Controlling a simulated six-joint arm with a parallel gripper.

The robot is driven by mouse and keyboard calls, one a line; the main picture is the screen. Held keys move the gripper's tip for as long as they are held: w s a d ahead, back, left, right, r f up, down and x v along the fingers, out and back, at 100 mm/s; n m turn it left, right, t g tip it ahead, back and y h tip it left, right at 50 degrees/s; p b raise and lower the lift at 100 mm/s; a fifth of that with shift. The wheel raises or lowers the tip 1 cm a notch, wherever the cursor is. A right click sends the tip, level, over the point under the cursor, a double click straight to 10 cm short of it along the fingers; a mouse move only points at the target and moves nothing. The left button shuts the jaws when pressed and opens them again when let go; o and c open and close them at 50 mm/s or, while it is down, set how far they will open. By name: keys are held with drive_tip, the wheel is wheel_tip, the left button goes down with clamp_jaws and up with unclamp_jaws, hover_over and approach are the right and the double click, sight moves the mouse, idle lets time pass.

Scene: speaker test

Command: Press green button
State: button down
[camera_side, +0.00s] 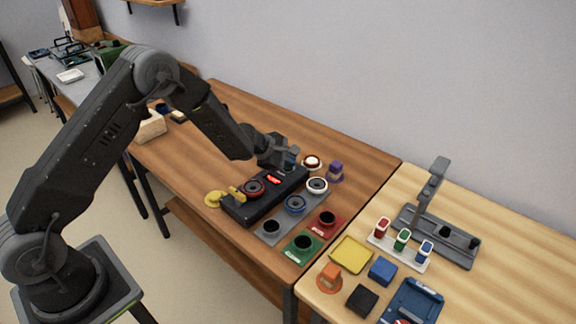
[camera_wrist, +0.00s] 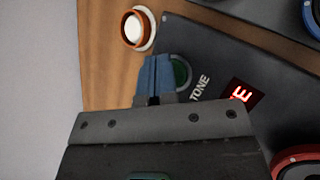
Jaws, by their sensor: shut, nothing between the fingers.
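The green button (camera_wrist: 183,73) sits on the black speaker box (camera_wrist: 215,55), next to the word "TONE". My gripper (camera_wrist: 153,78) is shut and empty. Its blue fingertips overlap the left part of the button in the wrist view and hide it there. I cannot tell whether they touch it. In the side view my gripper (camera_side: 291,160) is at the far end of the black box (camera_side: 248,208), and the green button is hidden behind it. A red lit display (camera_wrist: 241,94) is right of the button; it also shows in the side view (camera_side: 274,180).
A white-topped round part with an orange ring (camera_wrist: 133,28) stands beside the box. A red speaker ring (camera_wrist: 298,165) is on the box. A grey tray (camera_side: 277,226) with round parts, a purple block (camera_side: 336,172) and a yellow part (camera_side: 213,199) surround the box.

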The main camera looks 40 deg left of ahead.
sight(288, 168)
drive_tip(key=shift+r, duration=0.95)
drive_tip(key=shift+r, duration=2.5)
drive_tip(key=s+d+r+m+g+h, duration=0.1)
drive_tip(key=s+d+r+m, duration=0.5)
drive_tip(key=r, duration=0.4)
drive_tip(key=s+d+r+m+g+h, duration=0.1)
drive_tip(key=s+d+r+m, duration=0.2)
drive_tip(key=s+r+m, duration=0.5)
drive_tip(key=s+a+m+y, duration=0.1)
drive_tip(key=s+m+y, duration=0.1)
drive_tip(key=s, duration=0.6)
drive_tip(key=s+a+r+m+y, duration=0.1)
drive_tip(key=s+a+m+y, duration=0.1)
drive_tip(key=s, duration=0.6)
drive_tip(key=s+a+m+y, duration=0.1)
drive_tip(key=s+m, duration=0.3)
drive_tip(key=s, duration=0.4)
drive_tip(key=shift+s+a+r+g+y, duration=0.3)
drive_tip(key=shift+s+r+g+y, duration=0.1)
